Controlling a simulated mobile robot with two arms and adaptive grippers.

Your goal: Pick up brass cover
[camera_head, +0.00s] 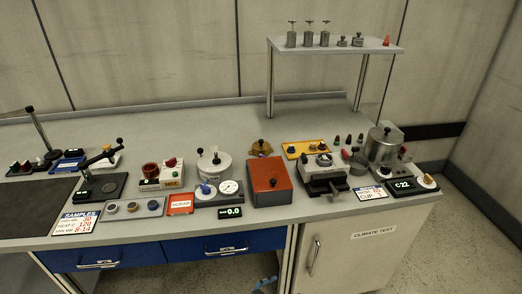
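The brass cover (261,149) is a small gold-coloured piece with a dark knob on top. It sits on the bench top behind the orange-red box (270,182), which may hide its front edge.
A white round pot (213,164) stands left of the cover and a yellow tray (308,149) right of it. A grey vise-like device (323,176) and a metal canister (383,146) stand farther right. A raised shelf (340,48) holds several small weights. The bench's back strip is mostly clear.

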